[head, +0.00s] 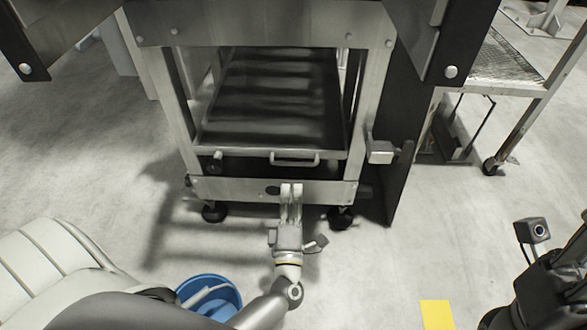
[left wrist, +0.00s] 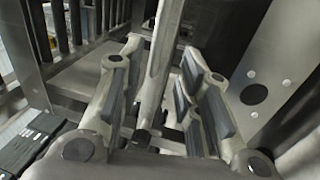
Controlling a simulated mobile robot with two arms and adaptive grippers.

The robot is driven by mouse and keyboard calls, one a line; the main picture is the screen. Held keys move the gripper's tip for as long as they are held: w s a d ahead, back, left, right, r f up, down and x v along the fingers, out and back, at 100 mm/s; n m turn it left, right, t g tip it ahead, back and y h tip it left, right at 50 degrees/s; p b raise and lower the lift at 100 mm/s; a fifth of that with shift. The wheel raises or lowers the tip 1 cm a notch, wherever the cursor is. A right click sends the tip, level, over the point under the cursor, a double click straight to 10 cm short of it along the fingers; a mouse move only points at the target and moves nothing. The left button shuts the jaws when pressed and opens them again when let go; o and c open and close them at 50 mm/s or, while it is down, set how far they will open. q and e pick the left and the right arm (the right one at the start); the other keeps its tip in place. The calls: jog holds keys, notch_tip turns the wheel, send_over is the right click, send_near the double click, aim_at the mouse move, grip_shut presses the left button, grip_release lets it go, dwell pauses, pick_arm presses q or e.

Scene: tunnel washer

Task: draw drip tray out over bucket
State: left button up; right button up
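The drip tray (head: 270,95) is a dark, wide, flat tray inside the steel frame under the machine, with a pale bar handle (head: 295,162) on its front edge. My left gripper (head: 291,187) is in front of the frame's lower bar, just below the handle in the head view. In the left wrist view, its fingers (left wrist: 155,95) are apart, with a pale bar (left wrist: 157,60) showing between them and gaps on both sides. I cannot tell whether they touch it. The blue bucket (head: 190,284) stands on the floor at lower left, partly covered by my arm. My right gripper's fingers are out of view.
The frame's lower bar (head: 235,190) and caster wheels (head: 214,212) stand close to my left gripper. A dark upright panel (head: 400,185) and a small bracket (head: 381,152) are at right. A wheeled metal cart (head: 505,60) is farther right. A yellow floor patch (head: 436,314) lies on open floor.

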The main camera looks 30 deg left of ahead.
aim_at(293, 164)
pick_arm(q)
jog(key=b+x, duration=0.2)
jog(key=x, duration=0.8)
grip_shut()
